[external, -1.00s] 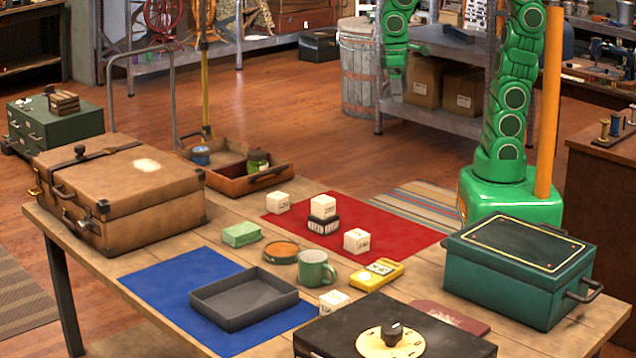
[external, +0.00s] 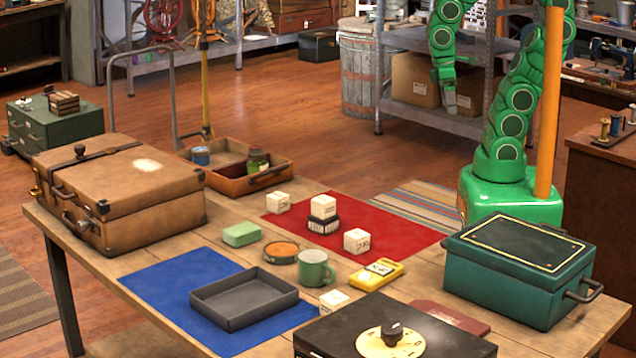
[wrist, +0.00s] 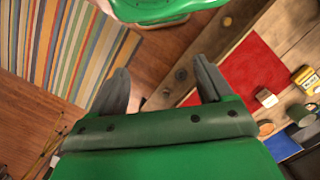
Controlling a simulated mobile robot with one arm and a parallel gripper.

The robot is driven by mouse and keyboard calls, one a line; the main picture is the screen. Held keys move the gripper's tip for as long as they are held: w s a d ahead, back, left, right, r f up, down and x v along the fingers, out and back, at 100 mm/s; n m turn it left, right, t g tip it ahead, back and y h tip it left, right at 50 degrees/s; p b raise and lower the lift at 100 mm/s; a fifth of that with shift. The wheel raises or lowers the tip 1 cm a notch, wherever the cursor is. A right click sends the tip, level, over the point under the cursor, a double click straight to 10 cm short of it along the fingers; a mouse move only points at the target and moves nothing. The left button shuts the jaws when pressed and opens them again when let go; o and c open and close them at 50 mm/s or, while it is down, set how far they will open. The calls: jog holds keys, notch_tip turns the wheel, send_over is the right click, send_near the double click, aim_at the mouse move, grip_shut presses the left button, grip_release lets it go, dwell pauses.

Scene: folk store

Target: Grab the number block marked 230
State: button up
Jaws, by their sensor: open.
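Several white number blocks are on the table. One block (external: 277,203) is at the red mat's left edge. Another block (external: 323,206) sits on a black block (external: 323,225). A third block (external: 356,241) is on the mat's front part, and a fourth block (external: 334,301) is by the black box. Their small markings are too blurred to tell surely which reads 230. My gripper (external: 449,101) hangs high beyond the table, apart from the blocks. In the wrist view my gripper (wrist: 162,76) is open and empty; one white block (wrist: 266,97) shows at right.
The red mat (external: 400,238) lies near my base. A green mug (external: 314,266), yellow device (external: 377,274), grey tray (external: 243,312) and green soap-like block (external: 241,234) stand nearby. A teal case (external: 520,270) is at right, a suitcase (external: 120,195) at left.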

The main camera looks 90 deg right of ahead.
jog(key=n+t, duration=0.2)
jog(key=n, duration=0.7)
send_over(278, 195)
jog(key=d, duration=0.1)
notch_tip(278, 195, down, 17)
jog(key=shift+w+r, duration=0.1)
jog(key=shift+w+a+f+n, duration=0.15)
jog(key=shift+w+f+n, duration=0.15)
jog(key=shift+f, duration=0.45)
jog(key=shift+s+a+f, duration=0.1)
jog(key=shift+s+f, duration=0.05)
jog(key=shift+f, duration=0.9)
jog(key=shift+s+a+f, duration=0.1)
jog(key=shift+f, duration=0.95)
jog(key=shift+s+a+f, duration=0.1)
jog(key=shift+s+f, duration=0.05)
jog(key=shift+f, duration=1.4)
jog(key=c, duration=1)
jog(key=shift+c, duration=0.2)
